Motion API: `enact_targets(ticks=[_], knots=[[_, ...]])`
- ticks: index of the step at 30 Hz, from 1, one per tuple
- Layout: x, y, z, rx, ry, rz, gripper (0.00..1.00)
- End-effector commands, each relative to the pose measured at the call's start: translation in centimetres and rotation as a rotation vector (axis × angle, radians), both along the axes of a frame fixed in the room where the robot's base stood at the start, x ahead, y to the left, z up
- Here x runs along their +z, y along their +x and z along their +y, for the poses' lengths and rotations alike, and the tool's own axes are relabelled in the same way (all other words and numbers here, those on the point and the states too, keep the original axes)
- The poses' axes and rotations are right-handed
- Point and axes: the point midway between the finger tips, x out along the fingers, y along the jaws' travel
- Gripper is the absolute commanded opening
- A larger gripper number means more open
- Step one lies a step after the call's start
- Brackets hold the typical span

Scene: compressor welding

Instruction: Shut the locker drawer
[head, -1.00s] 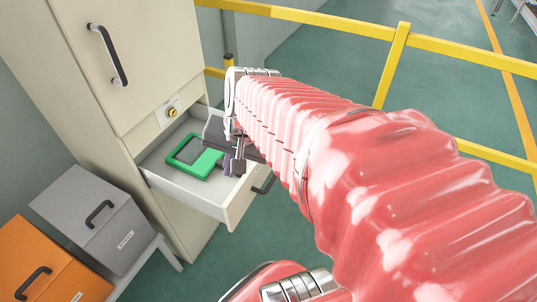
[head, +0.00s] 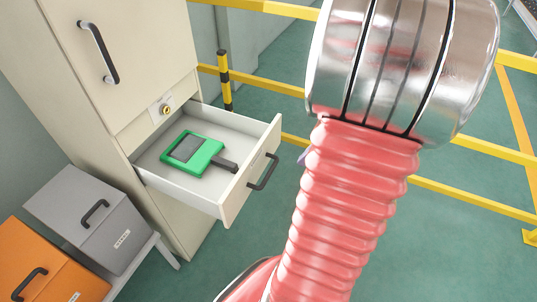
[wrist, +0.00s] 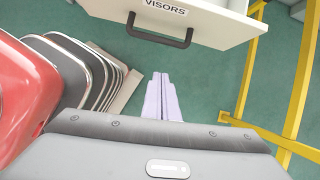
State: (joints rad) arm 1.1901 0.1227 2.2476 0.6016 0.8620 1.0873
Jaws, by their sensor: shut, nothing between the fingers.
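The locker (head: 120,70) is a tall beige cabinet at the left in the head view. Its drawer (head: 228,200) stands pulled out, with a dark handle (head: 264,172) on its front. In the head view my arm hides the gripper almost fully.
A grey box (head: 88,215) and an orange box (head: 45,260) stand on a low bench left of the drawer. Yellow railings (head: 450,195) run behind and to the right.

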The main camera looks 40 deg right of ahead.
Motion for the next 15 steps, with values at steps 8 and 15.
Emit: enact_targets(ticks=[8,15], knots=[[-0.74,-0.92,-1.2,-0.09,0.038,-0.001,0.0],[-0.78,-0.87,-1.13,-0.087,0.037,0.0,0.0]])
